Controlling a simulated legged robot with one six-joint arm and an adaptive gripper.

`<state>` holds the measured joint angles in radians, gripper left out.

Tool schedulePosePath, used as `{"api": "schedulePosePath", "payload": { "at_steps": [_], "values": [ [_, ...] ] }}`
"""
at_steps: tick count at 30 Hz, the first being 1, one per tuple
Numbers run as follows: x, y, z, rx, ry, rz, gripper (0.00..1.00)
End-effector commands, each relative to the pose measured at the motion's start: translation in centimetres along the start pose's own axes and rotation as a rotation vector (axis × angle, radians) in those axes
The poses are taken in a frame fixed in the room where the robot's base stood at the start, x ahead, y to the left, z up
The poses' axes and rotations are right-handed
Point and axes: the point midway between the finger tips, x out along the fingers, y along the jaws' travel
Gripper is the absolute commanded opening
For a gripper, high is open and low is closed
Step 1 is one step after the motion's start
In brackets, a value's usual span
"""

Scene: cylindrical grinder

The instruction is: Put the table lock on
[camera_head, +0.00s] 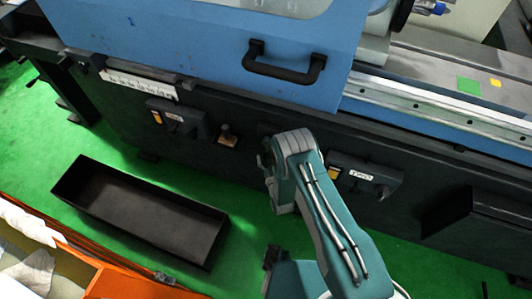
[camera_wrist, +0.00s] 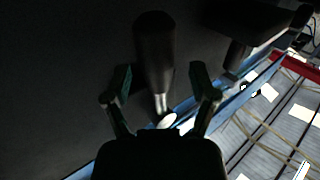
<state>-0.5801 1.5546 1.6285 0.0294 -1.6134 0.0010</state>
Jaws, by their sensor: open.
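In the wrist view, my gripper (camera_wrist: 162,82) is open, with one finger on each side of a black cylindrical handle (camera_wrist: 155,50). The handle has a thin shiny stem at its lower end. It lines up between the fingers, and I see no finger touching it; how deep it sits between them is hard to tell. In the head view, my gripper (camera_head: 265,160) is close to the machine's dark front panel, mostly hidden by my own wrist. The handle is not clear there. No readable label marks the table lock.
The dark machine front carries a left control block (camera_head: 178,118), a small knob (camera_head: 227,136) and a right labelled block (camera_head: 365,177). A blue cover with a black pull handle (camera_head: 284,68) is above. An empty black tray (camera_head: 140,215) lies on the green floor.

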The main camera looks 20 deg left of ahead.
Motion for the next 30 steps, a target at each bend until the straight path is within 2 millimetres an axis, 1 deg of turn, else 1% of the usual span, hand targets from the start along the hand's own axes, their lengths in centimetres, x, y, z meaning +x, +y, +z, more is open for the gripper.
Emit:
{"api": "schedulePosePath", "payload": {
  "at_steps": [2,5,14,15,17,18,19,30],
  "values": [
    [1.0,0.0,0.0,0.0,0.001,0.0,0.74],
    [1.6,0.1,0.0,0.001,0.001,0.001,0.74],
    [1.8,0.1,0.0,0.001,0.0,0.001,0.74],
    [1.9,0.1,0.0,0.001,-0.001,0.0,0.56],
    [1.9,0.1,0.0,0.0,-0.001,0.0,0.3],
    [1.9,0.0,0.0,0.0,-0.001,0.0,0.12],
    [1.9,0.0,0.0,0.0,-0.001,0.0,0.0],
    [1.9,0.2,0.0,-0.015,-0.012,0.0,0.0]
  ]
}}
